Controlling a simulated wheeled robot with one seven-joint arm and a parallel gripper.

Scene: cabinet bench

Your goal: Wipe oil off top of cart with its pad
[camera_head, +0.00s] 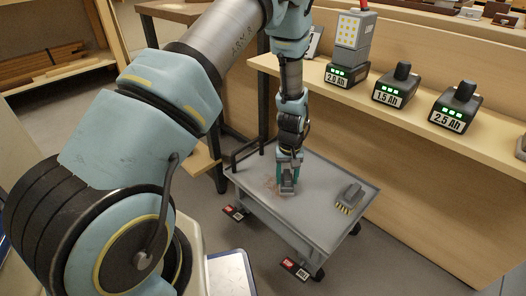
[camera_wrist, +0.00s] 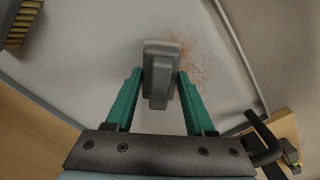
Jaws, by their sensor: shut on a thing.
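The grey cart (camera_head: 322,226) stands on the floor in front of the bench, its flat top facing up. A reddish-brown oil smear (camera_head: 270,186) lies on the left part of the top; it also shows in the wrist view (camera_wrist: 196,68), right of the pad. My gripper (camera_head: 288,180) points down over the cart top, its green fingers shut on a grey pad (camera_wrist: 157,72) by its raised handle. The pad is at the smear's edge and appears to be at the surface; its underside is hidden, so I cannot tell if it touches.
A grey brush with yellow bristles (camera_head: 350,197) lies on the cart's right side; it shows at the wrist view's top left (camera_wrist: 22,22). The cart handle (camera_head: 246,152) rises at the left end. Batteries (camera_head: 391,91) stand on the bench shelf behind.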

